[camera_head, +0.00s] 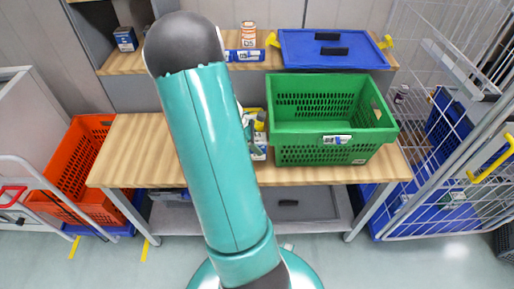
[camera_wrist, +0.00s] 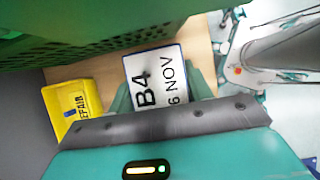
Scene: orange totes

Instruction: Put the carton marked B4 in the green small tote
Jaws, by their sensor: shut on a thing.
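The carton marked B4 (camera_wrist: 155,75) shows its white label with blue edging, reading B4 and 6 NOV, in the wrist view. My gripper (camera_wrist: 162,88) is shut on it, with a finger on either side. In the head view my arm hides most of the gripper; a pale bit of the carton (camera_head: 260,153) shows beside the arm. The green small tote (camera_head: 330,128) stands on the wooden table, just right of my gripper. Its green wall also fills the upper left of the wrist view (camera_wrist: 60,25). The carton is outside the tote, beside its left wall.
A yellow item (camera_wrist: 72,112) with partly readable lettering is left of the carton in the wrist view. A blue tote (camera_head: 330,48) and small boxes (camera_head: 248,36) sit on the shelf behind. An orange tote (camera_head: 85,165) is at left, a wire cage (camera_head: 450,120) at right. The table's left part (camera_head: 135,150) is clear.

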